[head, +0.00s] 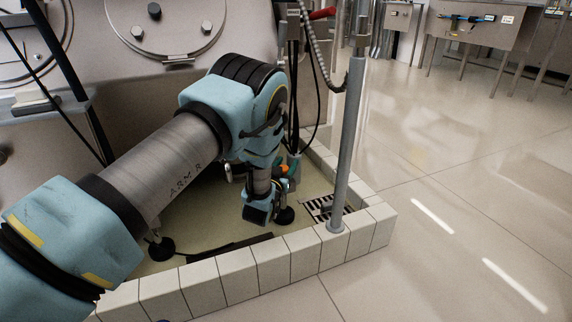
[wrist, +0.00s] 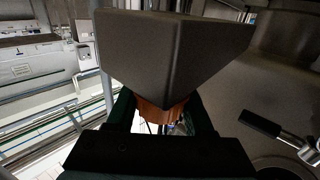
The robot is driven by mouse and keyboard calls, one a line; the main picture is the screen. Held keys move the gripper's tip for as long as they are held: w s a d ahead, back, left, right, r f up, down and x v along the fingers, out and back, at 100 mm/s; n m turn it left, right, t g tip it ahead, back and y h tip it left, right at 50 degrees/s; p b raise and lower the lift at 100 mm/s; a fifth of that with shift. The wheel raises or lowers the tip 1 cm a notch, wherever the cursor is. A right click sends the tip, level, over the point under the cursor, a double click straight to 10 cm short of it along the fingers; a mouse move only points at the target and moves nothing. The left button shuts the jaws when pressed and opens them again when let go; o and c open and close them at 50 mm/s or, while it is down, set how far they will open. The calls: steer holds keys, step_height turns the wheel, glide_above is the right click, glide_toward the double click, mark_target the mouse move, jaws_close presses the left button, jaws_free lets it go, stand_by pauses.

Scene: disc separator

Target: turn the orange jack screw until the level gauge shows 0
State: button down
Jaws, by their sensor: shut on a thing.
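The orange jack screw (head: 283,169) is a small patch of orange at the foot of the machine in the head view, mostly hidden behind my arm. In the wrist view its orange body (wrist: 166,116) sits between the dark fingers of my gripper (wrist: 163,124). My gripper is shut on it, low inside the tiled curb. A large dark grey block fills the upper middle of the wrist view and hides what lies beyond. I cannot make out the level gauge or its reading in either view.
A white tiled curb (head: 238,287) rims the pit, with a floor drain (head: 322,207) at its right corner. A grey upright pole (head: 347,150) stands on the curb close to my arm's right. Open tiled floor lies beyond. A black-handled lever (wrist: 262,125) shows in the wrist view.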

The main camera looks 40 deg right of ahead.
steer(key=m+g, duration=0.1)
steer(key=m+g+h+p, duration=0.1)
steer(key=g, duration=0.1)
steer(key=m+g, duration=0.1)
steer(key=shift+s+d+r+g+h, duration=0.1)
steer(key=shift+s+g+h, duration=0.2)
steer(key=shift+h, duration=0.1)
steer(key=shift+s+m+g+p, duration=0.2)
steer(key=shift+m+g, duration=0.5)
steer(key=shift+g, duration=0.35)
steer(key=shift+s+m+g+p, duration=0.15)
steer(key=shift+s+m+g, duration=0.1)
steer(key=shift+m+g, duration=0.65)
steer(key=shift+s+m+g+p, duration=0.2)
steer(key=shift+m+g, duration=0.3)
steer(key=shift+g, duration=0.75)
steer(key=shift+s+g, duration=0.1)
steer(key=shift+g, duration=0.2)
steer(key=shift+c, duration=1.5)
jaws_free()
steer(key=w+a+p, duration=0.2)
steer(key=a+p, duration=0.1)
steer(key=a, duration=0.7)
steer(key=shift+a+p, duration=0.25)
steer(key=shift+p, duration=0.15)
